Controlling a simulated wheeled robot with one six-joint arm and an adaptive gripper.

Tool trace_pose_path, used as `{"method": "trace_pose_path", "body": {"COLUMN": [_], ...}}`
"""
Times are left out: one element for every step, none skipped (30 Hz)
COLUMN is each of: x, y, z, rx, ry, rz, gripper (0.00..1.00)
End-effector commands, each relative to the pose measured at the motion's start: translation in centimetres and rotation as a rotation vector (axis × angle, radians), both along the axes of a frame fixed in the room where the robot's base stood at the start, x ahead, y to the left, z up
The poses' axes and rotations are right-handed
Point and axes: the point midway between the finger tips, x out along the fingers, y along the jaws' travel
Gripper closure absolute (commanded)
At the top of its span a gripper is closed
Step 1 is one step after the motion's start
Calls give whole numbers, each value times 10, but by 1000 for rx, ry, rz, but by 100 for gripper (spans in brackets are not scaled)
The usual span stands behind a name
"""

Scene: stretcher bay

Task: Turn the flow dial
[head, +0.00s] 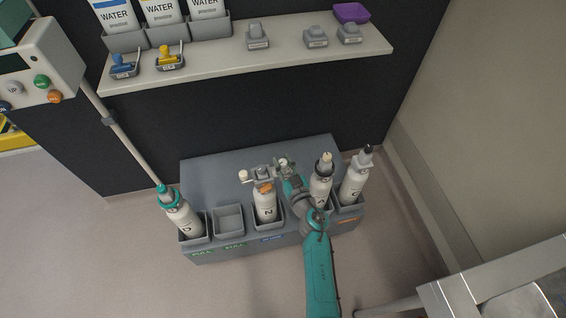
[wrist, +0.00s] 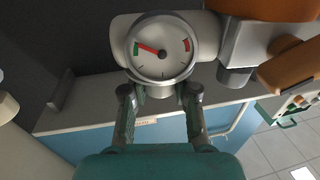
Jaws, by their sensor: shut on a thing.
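The regulator (head: 264,175) sits on top of the white cylinder marked N (head: 266,208), which stands upright in the rack. Its round white gauge (head: 283,162) faces up at the regulator's right end. In the wrist view the gauge (wrist: 162,48) shows a red needle pointing left, by a green mark, with a red mark at right. My gripper (head: 286,172) is at the gauge; its two fingers (wrist: 160,93) straddle its lower edge, shut on this round part. The exact contact is hidden behind the fingertips. No separately labelled flow dial can be made out.
The grey rack (head: 205,170) also holds cylinder D (head: 183,215), a cylinder right of my arm (head: 320,188) and cylinder C (head: 354,180); one slot (head: 229,219) is empty. An orange part (wrist: 290,66) is close at right in the wrist view. A shelf (head: 215,62) is above.

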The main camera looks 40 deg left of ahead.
Motion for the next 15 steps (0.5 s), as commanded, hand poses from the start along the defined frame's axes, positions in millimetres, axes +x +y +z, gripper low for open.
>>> {"method": "trace_pose_path", "body": {"x": [1, 1, 1, 2, 2, 2, 2, 2, 3, 3, 3, 3, 3, 3, 2], "y": [-1, -1, -1, -1, -1, -1, -1, -1, -1, -1, -1, -1, -1, -1, -1], "z": [0, 0, 0, 0, 0, 1, 1, 0, 1, 1, 1, 1, 1, 1, 1], "rx": [0, 0, 0, -1, 0, 1, 0, 0, 1, 0, 0, 0, 0, 1, 0], "ry": [-1, 0, 0, 0, -1, -2, -1, -1, 0, -1, -1, -2, -1, -2, -1], "rz": [15, 26, 44, 56, 72, 94, 113, 133, 163, 186, 211, 243, 265, 288, 315], "gripper": [100, 100, 100, 100, 100, 100, 100, 100, 100, 100, 100, 100, 100, 100, 100]}}
